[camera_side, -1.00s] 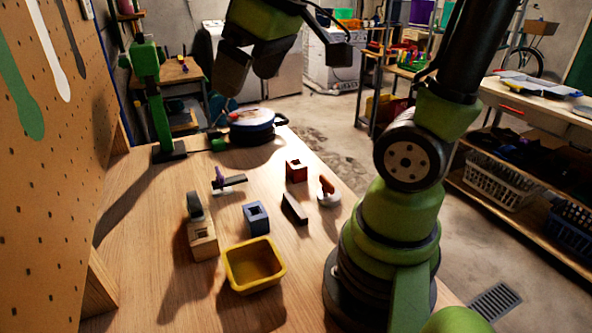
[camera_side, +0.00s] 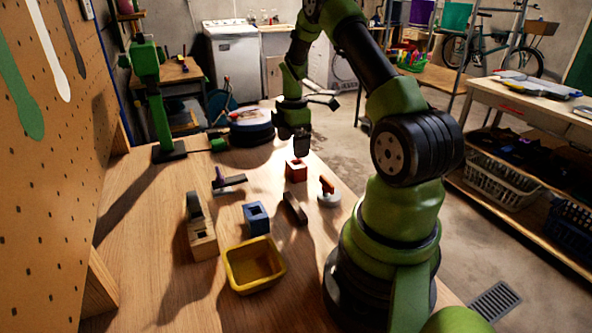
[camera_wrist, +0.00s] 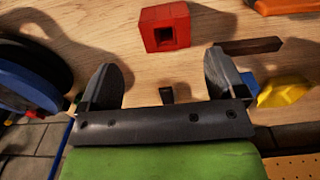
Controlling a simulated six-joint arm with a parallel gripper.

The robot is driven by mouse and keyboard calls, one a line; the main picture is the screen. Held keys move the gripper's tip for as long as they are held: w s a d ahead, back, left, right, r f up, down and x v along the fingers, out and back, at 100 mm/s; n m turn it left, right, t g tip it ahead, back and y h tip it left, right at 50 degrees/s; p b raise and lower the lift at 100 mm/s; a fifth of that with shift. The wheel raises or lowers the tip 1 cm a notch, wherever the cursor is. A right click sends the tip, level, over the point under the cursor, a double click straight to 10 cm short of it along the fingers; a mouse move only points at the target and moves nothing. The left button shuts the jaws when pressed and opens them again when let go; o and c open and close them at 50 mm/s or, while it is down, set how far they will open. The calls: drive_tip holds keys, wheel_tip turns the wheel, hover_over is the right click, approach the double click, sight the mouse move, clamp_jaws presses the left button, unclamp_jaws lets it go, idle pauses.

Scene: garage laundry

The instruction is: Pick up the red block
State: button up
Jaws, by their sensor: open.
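The red block (camera_side: 296,170) stands on the wooden bench top, with a dark square hole in it. It also shows in the wrist view (camera_wrist: 164,27), ahead of the fingers and a little right of the middle between them. My gripper (camera_side: 295,147) is just above and behind the red block in the side view. The fingers do not touch the block.
A blue block (camera_side: 256,218), a dark bar (camera_side: 294,208), an orange-handled tool (camera_side: 328,190) and a yellow bin (camera_side: 230,273) stand nearer on the bench. A wooden plane (camera_side: 202,238) and a clamp-like tool (camera_side: 227,184) lie left. A round blue container (camera_side: 251,134) stands behind.

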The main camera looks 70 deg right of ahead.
sight(294, 167)
drive_tip(key=f, duration=0.7)
drive_tip(key=shift+s+a+f, duration=0.15)
drive_tip(key=shift+s+a, duration=0.1)
drive_tip(key=shift+a, duration=0.15)
drive_tip(key=c, duration=1)
